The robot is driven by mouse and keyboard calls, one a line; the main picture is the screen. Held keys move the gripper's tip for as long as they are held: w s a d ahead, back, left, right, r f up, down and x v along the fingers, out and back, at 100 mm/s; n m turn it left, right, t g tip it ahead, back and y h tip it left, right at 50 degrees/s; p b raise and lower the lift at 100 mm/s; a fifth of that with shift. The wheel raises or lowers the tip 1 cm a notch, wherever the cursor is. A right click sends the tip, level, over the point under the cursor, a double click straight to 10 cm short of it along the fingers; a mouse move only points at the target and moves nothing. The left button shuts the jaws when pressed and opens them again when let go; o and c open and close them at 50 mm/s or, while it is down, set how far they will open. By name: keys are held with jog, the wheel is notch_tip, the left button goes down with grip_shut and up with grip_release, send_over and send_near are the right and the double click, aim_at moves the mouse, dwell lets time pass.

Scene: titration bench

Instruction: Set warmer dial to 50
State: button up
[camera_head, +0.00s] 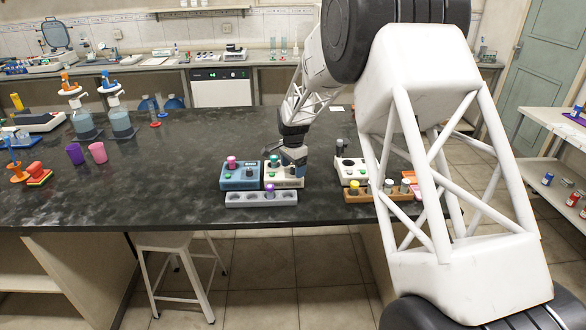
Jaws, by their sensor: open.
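My arm reaches down over the dark bench, and my gripper (293,160) is low above a small beige device (285,183). The gripper is open, but its fingers are small and partly merge with the device top. A blue device (240,184) stands just left of the beige one, with a pink-topped item (232,162) on it. A white device (350,178) stands to the right, partly behind my arm. I cannot tell which is the warmer. Dial markings are too small to read, and I cannot tell whether the gripper touches a dial.
A grey rack (245,200) holding a purple-capped vial lies in front of the devices. A brown rack (368,197) with several vials is to the right. Purple (75,154) and pink (98,152) cups and dispenser bottles (121,123) stand left. The bench between them is clear.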

aim_at(293, 168)
jog(key=shift+r, duration=0.15)
jog(key=shift+r, duration=3.35)
jog(key=shift+s+d+r, duration=0.1)
jog(key=shift+s+r, duration=0.05)
jog(key=s+d+r+n, duration=0.25)
jog(key=s+r, duration=0.25)
jog(key=s, duration=0.4)
jog(key=s+d+r+n+t, duration=0.1)
jog(key=s+d+r, duration=0.3)
jog(key=s, duration=0.5)
jog(key=s+d+r+n, duration=0.2)
jog(key=s+r, duration=0.4)
jog(key=s, duration=0.3)
jog(key=s+d+f+n, duration=0.1)
jog(key=s+d+n, duration=0.1)
jog(key=s, duration=1.2)
jog(key=s+d+f+n+t, duration=0.1)
jog(key=s+n, duration=0.3)
jog(key=s, duration=1.1)
jog(key=shift+d+t, duration=0.3)
jog(key=shift+d, duration=0.5)
